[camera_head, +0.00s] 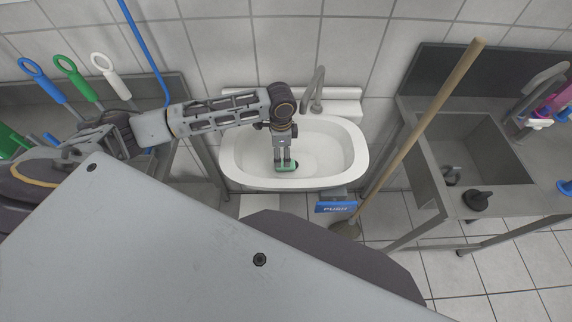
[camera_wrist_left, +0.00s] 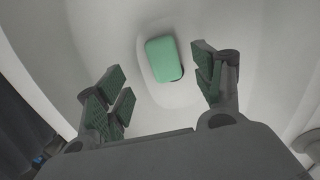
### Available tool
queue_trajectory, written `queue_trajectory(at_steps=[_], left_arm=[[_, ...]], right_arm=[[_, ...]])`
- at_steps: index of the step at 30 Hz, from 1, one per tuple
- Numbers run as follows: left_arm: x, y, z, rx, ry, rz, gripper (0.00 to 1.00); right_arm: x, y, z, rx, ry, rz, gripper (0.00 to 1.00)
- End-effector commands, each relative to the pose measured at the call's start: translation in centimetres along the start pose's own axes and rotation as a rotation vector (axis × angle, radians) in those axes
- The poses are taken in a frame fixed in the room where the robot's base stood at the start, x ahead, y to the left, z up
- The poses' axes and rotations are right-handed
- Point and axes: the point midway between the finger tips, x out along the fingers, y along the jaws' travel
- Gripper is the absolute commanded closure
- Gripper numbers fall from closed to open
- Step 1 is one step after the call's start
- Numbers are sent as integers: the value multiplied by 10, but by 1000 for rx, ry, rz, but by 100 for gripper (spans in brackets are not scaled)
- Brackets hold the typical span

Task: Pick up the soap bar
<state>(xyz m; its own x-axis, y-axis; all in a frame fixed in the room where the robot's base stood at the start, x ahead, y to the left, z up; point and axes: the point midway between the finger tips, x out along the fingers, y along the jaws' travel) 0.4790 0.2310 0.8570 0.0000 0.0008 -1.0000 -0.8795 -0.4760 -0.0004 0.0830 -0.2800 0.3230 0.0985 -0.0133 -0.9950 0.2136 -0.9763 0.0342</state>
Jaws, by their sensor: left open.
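A green soap bar (camera_wrist_left: 163,58) lies in the white sink basin, and it also shows in the head view (camera_head: 287,167), partly hidden by my left gripper. In the left wrist view it lies between and ahead of the fingers, with a gap on both sides. My left gripper (camera_head: 284,160) points down into the basin over the soap. In the left wrist view my left gripper (camera_wrist_left: 160,88) is open and empty, its fingers not touching the soap. My right gripper is not in view.
The white sink (camera_head: 237,160) has a grey faucet (camera_head: 318,85) at its back. A wooden-handled tool (camera_head: 420,125) leans to the right of the sink, by a metal counter. A blue push panel (camera_head: 336,207) sits below the sink. Coloured-handled tools stand at the left.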

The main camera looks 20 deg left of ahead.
Motion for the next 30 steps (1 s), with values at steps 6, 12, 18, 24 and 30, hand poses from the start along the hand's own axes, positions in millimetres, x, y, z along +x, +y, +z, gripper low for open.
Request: queue_trajectory(at_steps=[6,12,18,24,30], left_arm=[[11,0,0,1,0,1,32],[22,0,0,1,1,1,32],[23,0,0,1,1,0,32],[26,0,0,1,0,1,32],[42,-2,0,0,0,1,32]], right_arm=[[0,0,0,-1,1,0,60],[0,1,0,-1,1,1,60],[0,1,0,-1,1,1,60],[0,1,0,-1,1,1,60],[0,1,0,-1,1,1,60]])
